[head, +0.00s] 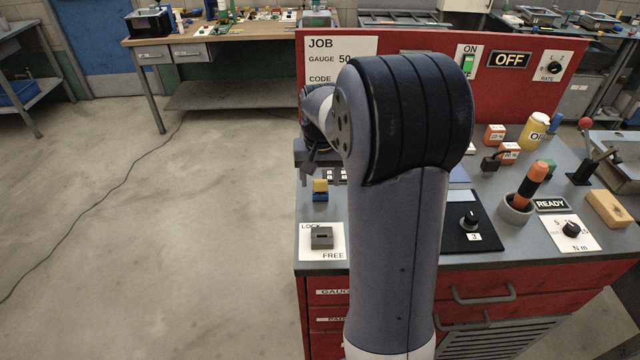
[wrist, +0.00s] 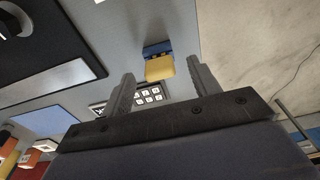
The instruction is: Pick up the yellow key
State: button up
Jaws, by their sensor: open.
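The yellow key (head: 320,185) is a small yellow block seated on a blue base, on the grey bench top at the left, behind the LOCK/FREE plate. In the wrist view the yellow key (wrist: 160,68) shows with its blue part (wrist: 157,48) beyond it. My gripper (wrist: 160,72) is open and empty, with one finger on each side of the key in the picture. I cannot tell how far above the key the fingers are. In the head view my gripper (head: 312,160) is partly hidden by my arm, just behind the key.
The LOCK/FREE plate (head: 321,240) with its grey knob lies in front of the key. A white-buttoned keypad (wrist: 148,96) is close to the fingers. A black dial panel (head: 468,222) and an orange-handled tool in a cup (head: 516,208) stand to the right.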

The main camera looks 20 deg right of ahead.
aim_at(320, 189)
notch_tip(320, 189, down, 2)
jog(key=shift+w+f, duration=0.15)
jog(key=c, duration=1.1)
